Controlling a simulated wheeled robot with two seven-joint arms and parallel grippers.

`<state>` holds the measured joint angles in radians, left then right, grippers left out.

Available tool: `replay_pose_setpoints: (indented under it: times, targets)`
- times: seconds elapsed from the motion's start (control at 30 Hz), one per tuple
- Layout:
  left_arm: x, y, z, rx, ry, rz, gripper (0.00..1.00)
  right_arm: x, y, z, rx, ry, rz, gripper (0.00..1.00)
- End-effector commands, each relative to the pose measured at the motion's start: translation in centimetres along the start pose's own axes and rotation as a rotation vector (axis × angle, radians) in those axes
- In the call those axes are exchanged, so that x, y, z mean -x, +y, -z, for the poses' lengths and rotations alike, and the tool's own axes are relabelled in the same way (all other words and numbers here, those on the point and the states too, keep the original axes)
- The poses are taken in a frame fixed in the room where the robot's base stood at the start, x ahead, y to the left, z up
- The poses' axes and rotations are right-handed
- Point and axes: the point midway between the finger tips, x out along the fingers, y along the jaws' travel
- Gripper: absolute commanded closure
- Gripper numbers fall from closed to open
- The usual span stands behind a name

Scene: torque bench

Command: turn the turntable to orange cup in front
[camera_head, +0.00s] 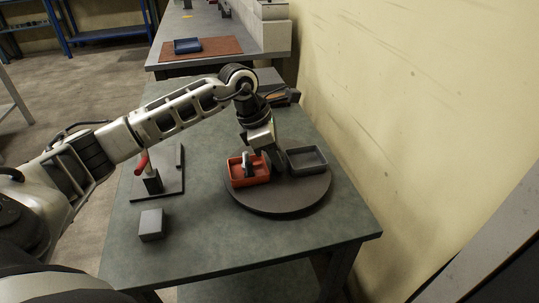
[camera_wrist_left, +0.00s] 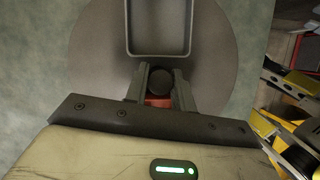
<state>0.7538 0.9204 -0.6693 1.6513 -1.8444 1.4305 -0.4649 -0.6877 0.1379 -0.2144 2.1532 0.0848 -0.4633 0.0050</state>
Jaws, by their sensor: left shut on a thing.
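The turntable (camera_head: 280,204) is a dark round disc on the bench. An orange open tray-like cup (camera_head: 236,180) sits on its left part and a grey open tray (camera_head: 307,161) on its right part. My left gripper (camera_head: 274,166) reaches down between them over the disc. In the left wrist view my left gripper (camera_wrist_left: 159,84) is shut on a dark round knob (camera_wrist_left: 159,79). Beyond it lies the grey tray (camera_wrist_left: 158,53) on the turntable (camera_wrist_left: 95,50). A bit of orange (camera_wrist_left: 158,101) shows just behind the knob, mostly hidden by my gripper. My right gripper is not in view.
A small grey block (camera_head: 152,224) and a dark plate with a red-handled fixture (camera_head: 152,182) stand left of the turntable. The wall (camera_head: 400,120) runs close along the right. Dark items (camera_head: 283,97) lie at the back. The bench's front (camera_head: 240,250) is clear.

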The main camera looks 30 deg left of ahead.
Motion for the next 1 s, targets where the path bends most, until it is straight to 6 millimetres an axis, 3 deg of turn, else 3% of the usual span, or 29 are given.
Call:
replay_pose_setpoints:
  times: [0.13,0.17,0.2,0.47,0.63,0.77,1.0]
  targets:
    - [0.0,0.1,0.1,0.001,0.004,0.001,1.00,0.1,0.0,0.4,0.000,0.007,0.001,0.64]
    - [0.0,0.1,0.1,0.001,0.004,0.001,0.72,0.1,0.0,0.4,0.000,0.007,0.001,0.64]
    - [0.1,0.1,0.1,0.002,0.004,0.000,0.66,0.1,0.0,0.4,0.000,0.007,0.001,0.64]
    - [0.1,0.1,0.1,0.001,0.003,0.000,0.66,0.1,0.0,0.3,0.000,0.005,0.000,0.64]
    - [1.3,0.1,0.1,0.000,0.001,-0.003,0.66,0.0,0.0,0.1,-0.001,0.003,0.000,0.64]
    - [3.8,0.2,0.1,-0.001,0.002,-0.006,0.66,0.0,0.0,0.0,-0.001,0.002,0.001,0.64]
    - [9.7,0.2,0.1,0.001,0.001,-0.006,0.66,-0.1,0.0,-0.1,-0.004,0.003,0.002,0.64]
